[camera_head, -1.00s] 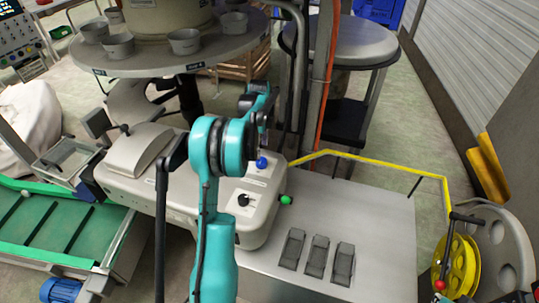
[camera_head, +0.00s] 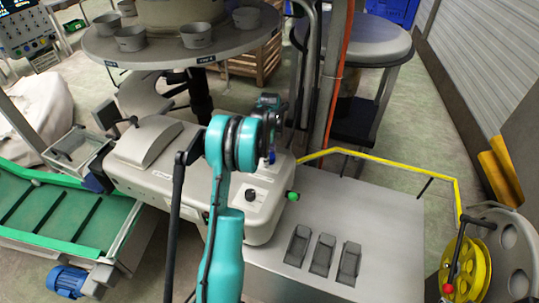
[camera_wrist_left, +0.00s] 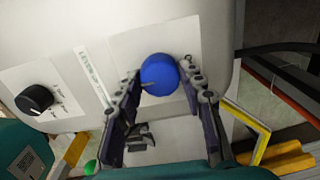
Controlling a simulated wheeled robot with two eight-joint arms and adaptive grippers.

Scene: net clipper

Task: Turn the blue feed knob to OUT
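The blue feed knob (camera_wrist_left: 159,74) is a round ball on a pale plate of the white machine housing, seen in the left wrist view. In the head view only a sliver of the knob (camera_head: 271,157) shows beside my arm. My left gripper (camera_wrist_left: 162,72) is open, with one finger on each side of the knob and apparently narrow gaps; I cannot tell whether either finger touches it. In the head view my left gripper (camera_head: 268,104) is mostly hidden behind the teal wrist. The marks around the knob are not readable. My right gripper is not in view.
A black dial (camera_head: 251,195) and a green ball knob (camera_head: 292,197) are close by on the housing. Several grey pedals (camera_head: 322,254) lie on the metal deck. A yellow rail (camera_head: 400,166) and a yellow reel (camera_head: 465,270) are at the right. A round table with cups (camera_head: 197,37) stands behind.

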